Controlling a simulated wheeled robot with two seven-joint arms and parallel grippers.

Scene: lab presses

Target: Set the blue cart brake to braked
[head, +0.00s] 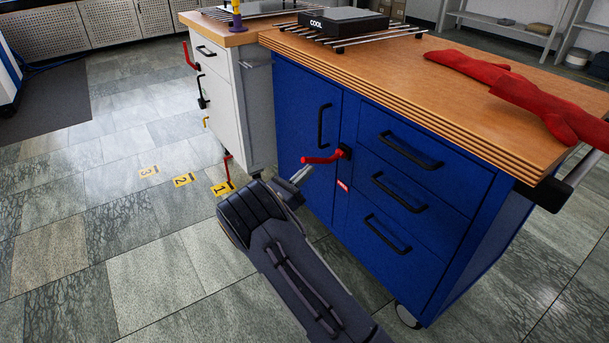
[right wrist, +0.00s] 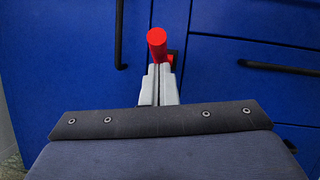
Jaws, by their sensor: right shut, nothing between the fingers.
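The blue cart (head: 307,137) stands at the right with a wooden top. Its red lever (head: 322,159) sits on a black pivot on the front, between the door and the drawers, and points left, about level. A small red label (head: 343,185) is below it; its text is too small to read. My right gripper (head: 302,174) is shut and empty, its fingertips just below the lever's free end. In the right wrist view the lever (right wrist: 157,42) shows end-on just beyond the closed fingertips (right wrist: 159,68); I cannot tell whether they touch. My left gripper is not in view.
A white cabinet (head: 221,100) with a red lever (head: 227,168) low on it stands behind left. Red gloves (head: 510,92) and a black block marked COOL (head: 340,22) lie on the blue cart's top. Yellow floor markers (head: 183,180) lie left. Floor there is clear.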

